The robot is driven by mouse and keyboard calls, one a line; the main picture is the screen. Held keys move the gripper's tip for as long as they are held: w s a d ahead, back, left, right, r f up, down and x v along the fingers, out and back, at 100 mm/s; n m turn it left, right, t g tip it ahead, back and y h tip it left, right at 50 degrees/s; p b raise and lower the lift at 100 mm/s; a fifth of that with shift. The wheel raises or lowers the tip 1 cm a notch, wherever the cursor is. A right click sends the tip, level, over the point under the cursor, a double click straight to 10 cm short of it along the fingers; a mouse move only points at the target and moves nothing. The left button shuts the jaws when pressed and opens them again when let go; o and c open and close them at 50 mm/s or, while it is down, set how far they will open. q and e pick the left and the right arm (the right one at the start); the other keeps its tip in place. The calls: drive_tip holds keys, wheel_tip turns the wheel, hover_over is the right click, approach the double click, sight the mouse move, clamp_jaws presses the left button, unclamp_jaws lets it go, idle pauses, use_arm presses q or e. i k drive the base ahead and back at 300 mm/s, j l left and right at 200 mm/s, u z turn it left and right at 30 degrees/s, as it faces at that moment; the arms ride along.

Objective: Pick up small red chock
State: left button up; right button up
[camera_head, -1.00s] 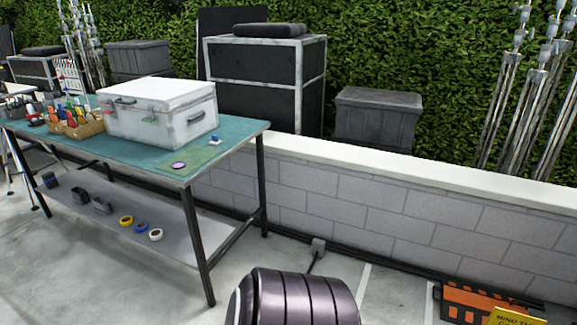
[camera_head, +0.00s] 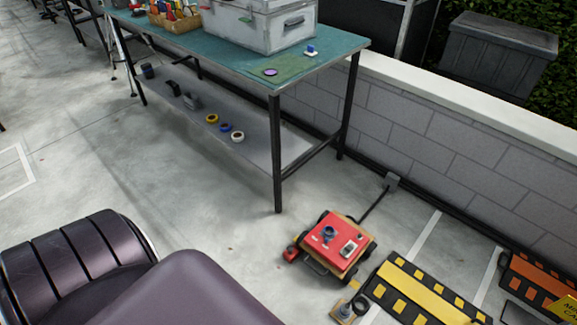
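A small red piece (camera_head: 290,254), which looks like the red chock, is on the concrete floor at the left corner of a low red-topped cart (camera_head: 322,254). It is small in the view, and I cannot tell whether it touches the cart's wheel. Neither of my grippers is in view. Purple links of my own arm fill the lower left of the picture and hide the floor there.
A green-topped workbench (camera_head: 345,42) with a lower shelf stands behind the cart. A yellow-and-black striped ramp (camera_head: 425,292) lies right of it. A small block with a dark round part (camera_head: 345,308) sits in front. A grey block wall (camera_head: 450,140) runs behind. Floor left of the cart is open.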

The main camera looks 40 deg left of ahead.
sight(294, 249)
drive_tip(key=u, duration=1.2)
